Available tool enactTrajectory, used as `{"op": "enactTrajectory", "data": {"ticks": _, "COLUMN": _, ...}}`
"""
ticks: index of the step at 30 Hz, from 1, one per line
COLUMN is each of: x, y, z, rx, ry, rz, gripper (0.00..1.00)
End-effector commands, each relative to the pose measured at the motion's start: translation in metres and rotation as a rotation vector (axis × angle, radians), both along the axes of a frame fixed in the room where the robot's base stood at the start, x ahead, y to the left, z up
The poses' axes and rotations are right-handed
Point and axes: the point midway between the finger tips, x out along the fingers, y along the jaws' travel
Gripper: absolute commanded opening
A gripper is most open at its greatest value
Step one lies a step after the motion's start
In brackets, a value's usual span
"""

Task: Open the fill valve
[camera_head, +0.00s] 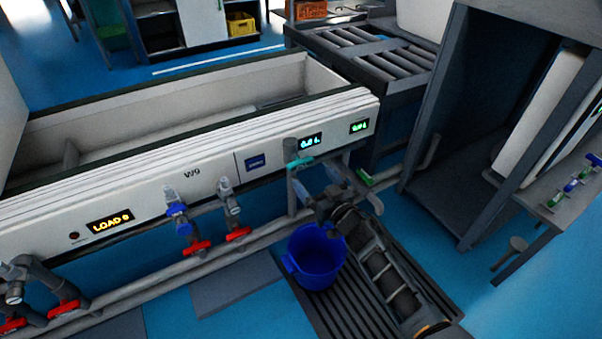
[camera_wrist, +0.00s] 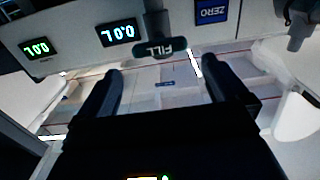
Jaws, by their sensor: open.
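The fill valve is on a vertical pipe at the front of the white test bench, below the small displays. Its teal handle (camera_head: 299,163) lies crosswise in the head view. In the wrist view the dark handle (camera_wrist: 166,47), marked FILL, appears upside down and lies across the pipe (camera_wrist: 155,22). My gripper (camera_head: 314,201) is close to the valve, low and to its right in the head view. In the wrist view its two fingers (camera_wrist: 162,72) are apart with nothing between them; the handle shows beyond the fingertips, roughly between them. I see no contact with it.
A blue bucket (camera_head: 316,262) stands below the valve, beside my arm. Another valve with a green handle (camera_head: 364,177) is to the right. Red-handled valves (camera_head: 197,247) line the pipe at left. A dark cabinet (camera_head: 455,190) stands at right.

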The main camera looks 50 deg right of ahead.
Motion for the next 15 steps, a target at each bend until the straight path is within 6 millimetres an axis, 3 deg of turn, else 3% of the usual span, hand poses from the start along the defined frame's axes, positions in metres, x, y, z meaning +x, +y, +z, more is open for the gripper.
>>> {"op": "enactTrajectory", "data": {"ticks": 9, "x": 0.046, "y": -0.014, "z": 0.000, "rx": -0.001, "ry": -0.002, "rz": -0.001, "gripper": 1.00}}
{"op": "enactTrajectory", "data": {"ticks": 15, "x": 0.063, "y": -0.019, "z": 0.000, "rx": -0.001, "ry": -0.001, "rz": -0.001, "gripper": 1.00}}
